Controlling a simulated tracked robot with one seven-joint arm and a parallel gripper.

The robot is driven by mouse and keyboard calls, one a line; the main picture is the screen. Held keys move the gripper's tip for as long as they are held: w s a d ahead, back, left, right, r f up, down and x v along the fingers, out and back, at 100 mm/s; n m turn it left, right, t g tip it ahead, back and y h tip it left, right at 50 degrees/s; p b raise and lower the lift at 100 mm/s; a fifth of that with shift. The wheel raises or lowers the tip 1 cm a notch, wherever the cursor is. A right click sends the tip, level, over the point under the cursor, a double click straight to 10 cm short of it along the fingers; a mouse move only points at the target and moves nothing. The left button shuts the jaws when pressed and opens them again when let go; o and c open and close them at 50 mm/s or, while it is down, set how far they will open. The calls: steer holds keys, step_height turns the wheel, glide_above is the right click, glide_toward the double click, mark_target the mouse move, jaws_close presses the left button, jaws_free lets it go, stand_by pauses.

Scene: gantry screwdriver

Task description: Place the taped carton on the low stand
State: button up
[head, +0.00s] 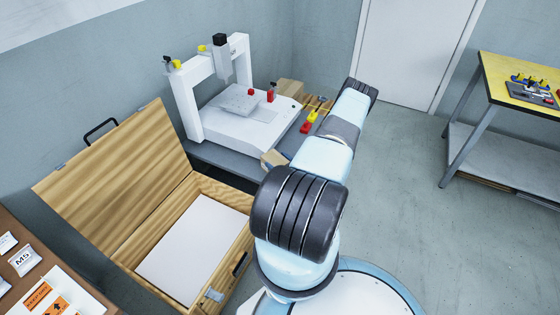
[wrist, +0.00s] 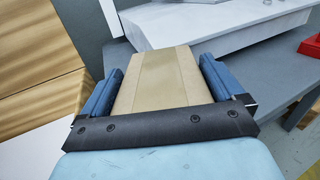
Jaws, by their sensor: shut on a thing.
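The taped carton (wrist: 155,85) is tan with a paler tape strip along its middle. In the wrist view it sits between the two blue fingers of my gripper (wrist: 161,68), which is shut on it. In the head view only a small tan corner of the carton (head: 272,158) shows left of my arm, by the front edge of the grey bench (head: 225,160). My arm hides the gripper there. I cannot pick out the low stand for sure in either view.
A white gantry machine (head: 240,125) stands on the bench, beyond the carton. An open wooden crate (head: 240,262) with its lid raised is at left. Red and yellow bins (head: 312,117) sit right of the gantry. A yellow-topped table (head: 500,80) stands far right; the floor before it is clear.

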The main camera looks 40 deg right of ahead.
steer(key=o, duration=1)
steer(key=shift+w, duration=0.15)
